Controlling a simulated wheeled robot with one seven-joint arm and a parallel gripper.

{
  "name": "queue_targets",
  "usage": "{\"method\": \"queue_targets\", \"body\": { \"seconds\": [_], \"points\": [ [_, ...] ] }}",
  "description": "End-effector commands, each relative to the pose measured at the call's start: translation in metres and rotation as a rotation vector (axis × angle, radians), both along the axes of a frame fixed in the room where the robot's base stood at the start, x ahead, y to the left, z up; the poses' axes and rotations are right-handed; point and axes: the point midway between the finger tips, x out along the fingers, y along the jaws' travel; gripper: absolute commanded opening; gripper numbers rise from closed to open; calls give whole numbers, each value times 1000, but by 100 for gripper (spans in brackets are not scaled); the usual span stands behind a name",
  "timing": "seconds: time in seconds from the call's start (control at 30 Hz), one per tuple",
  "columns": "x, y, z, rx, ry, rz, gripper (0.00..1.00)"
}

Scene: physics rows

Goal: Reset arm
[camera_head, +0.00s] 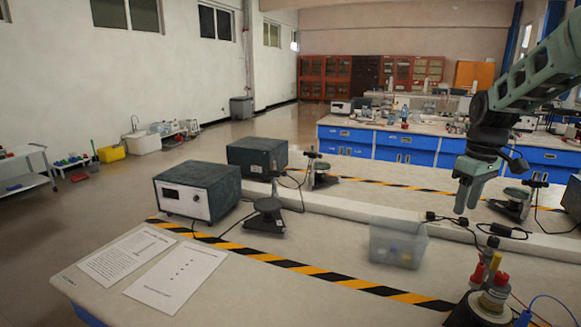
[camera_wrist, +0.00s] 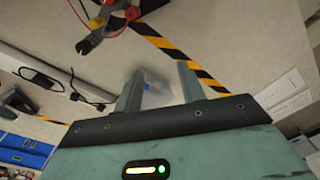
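My gripper (camera_head: 468,193) hangs from my green arm at the right in the head view, above the bench and right of the clear bin. In the wrist view my gripper (camera_wrist: 158,90) shows its two fingers apart with nothing held between them. The clear plastic bin (camera_head: 397,244) stands on the bench below and left of my gripper, with small blue and yellow items inside. The bin also shows in the wrist view (camera_wrist: 155,92) behind the fingers, partly hidden by them.
On the bench are a power box (camera_head: 197,190), two paper sheets (camera_head: 175,277), a black stand (camera_head: 265,216) and a device with red and yellow tops (camera_head: 492,290) at the front right. Yellow-black tape (camera_head: 310,270) crosses the bench. A raised ledge (camera_head: 345,207) runs behind the bin.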

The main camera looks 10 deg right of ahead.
Motion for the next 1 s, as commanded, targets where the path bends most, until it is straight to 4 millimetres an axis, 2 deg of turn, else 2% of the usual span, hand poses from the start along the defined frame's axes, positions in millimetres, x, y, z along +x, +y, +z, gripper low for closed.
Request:
{"method": "queue_targets", "body": {
  "seconds": [0.03,0.17,0.2,0.27,0.3,0.37,0.4,0.5,0.6,0.73,0.83,1.0],
  "points": [
    [-3,40,1,8,-3,35,40],
    [-24,127,-1,27,-6,92,40],
    [-34,152,-3,32,-5,111,40],
    [-53,189,-5,38,-4,138,40],
    [-68,211,-7,41,-2,156,40],
    [-93,244,-10,43,0,185,40],
    [-112,264,-12,44,1,205,40],
    [-164,304,-20,41,6,251,40],
    [-215,328,-30,32,9,293,40],
    [-266,339,-40,20,8,328,40],
    [-287,341,-45,13,8,340,40],
    [-296,341,-48,11,5,343,40]
  ]
}}
